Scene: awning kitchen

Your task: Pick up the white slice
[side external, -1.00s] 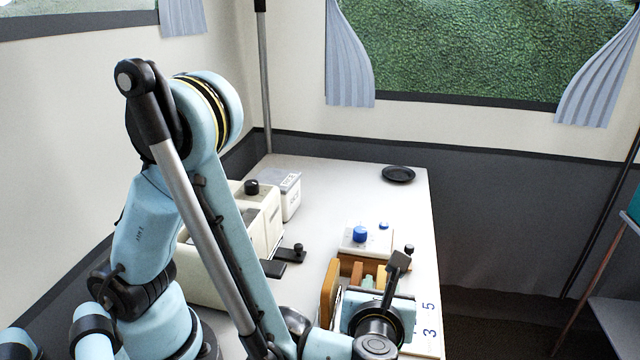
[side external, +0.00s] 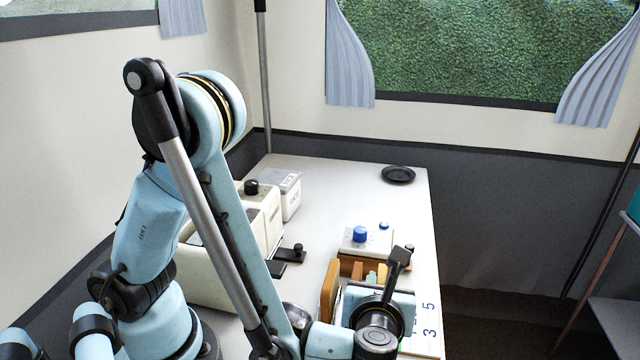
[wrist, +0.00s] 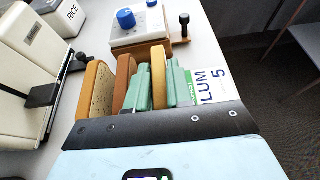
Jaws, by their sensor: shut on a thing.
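In the wrist view, several bread slices stand upright side by side. A speckled tan slice (wrist: 94,97) is at the left, with a brown slice (wrist: 124,80) beside it. A pale tan slice (wrist: 158,78), the lightest in view, stands between the two green fingers of my gripper (wrist: 158,69). My gripper is shut on it. Its lower part is hidden by the black bar of the gripper. In the side external view, my wrist hides most of the slices; the tan slice at the left (side external: 329,290) shows beside it.
A white box with blue knobs (side external: 367,241) stands just behind the slices. A cream toaster (side external: 262,215) with black levers and a RICE container (side external: 290,197) are at the left. A black plate (side external: 398,175) lies at the back. A lettered card (wrist: 212,86) is at the right.

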